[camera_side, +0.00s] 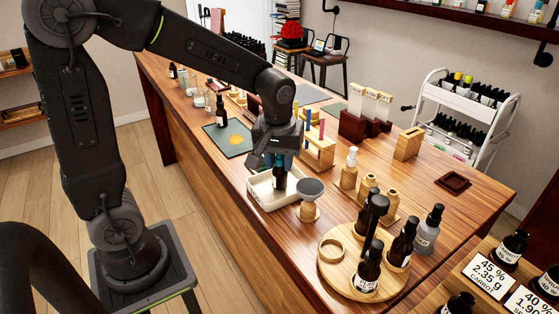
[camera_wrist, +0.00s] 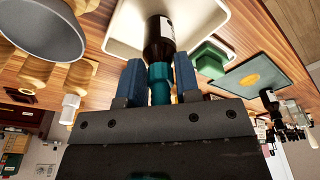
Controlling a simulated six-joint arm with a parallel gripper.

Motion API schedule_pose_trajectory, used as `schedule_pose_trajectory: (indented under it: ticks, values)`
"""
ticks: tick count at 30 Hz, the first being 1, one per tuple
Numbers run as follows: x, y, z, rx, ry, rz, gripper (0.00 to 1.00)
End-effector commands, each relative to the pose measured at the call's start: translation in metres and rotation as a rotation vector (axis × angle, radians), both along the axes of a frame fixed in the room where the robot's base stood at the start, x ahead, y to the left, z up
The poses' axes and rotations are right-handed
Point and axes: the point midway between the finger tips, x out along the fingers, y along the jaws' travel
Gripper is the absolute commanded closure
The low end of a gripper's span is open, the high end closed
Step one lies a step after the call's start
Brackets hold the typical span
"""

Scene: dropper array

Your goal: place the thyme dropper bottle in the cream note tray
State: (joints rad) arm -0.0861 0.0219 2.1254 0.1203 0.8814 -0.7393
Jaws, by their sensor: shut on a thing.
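My gripper (camera_side: 278,150) is shut on a dark dropper bottle (camera_side: 280,180) with a teal cap and a white label. The label text is too small to read, so I cannot tell that it is thyme. In the wrist view the bottle (camera_wrist: 160,45) points away between the two blue fingertips (camera_wrist: 160,80). The cream tray (camera_side: 268,199) is on the wooden counter right under the gripper, and it also shows in the wrist view (camera_wrist: 112,17). The bottle is upright over or inside the tray; I cannot tell whether its base touches the tray floor.
A grey funnel (camera_side: 310,188) on a wooden stand is close to the tray's right side. A round wooden board (camera_side: 335,278) with several dark bottles stands front right. A test-tube rack (camera_side: 318,150) is behind. A dark green mat (camera_side: 228,140) with a bottle lies to the left.

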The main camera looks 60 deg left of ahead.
Motion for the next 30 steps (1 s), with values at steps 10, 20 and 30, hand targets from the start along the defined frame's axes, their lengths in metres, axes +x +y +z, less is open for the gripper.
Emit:
schedule_pose_trajectory:
  ticks: [10, 20, 30]
  values:
    - [0.0001, 0.0005, -0.0059, 0.0, -0.001, 0.0, 0.94]
    - [0.0, 0.0005, -0.0083, 0.001, -0.001, 0.0, 0.48]
    - [0.0001, 0.0005, -0.0055, 0.001, -0.002, 0.0, 0.44]
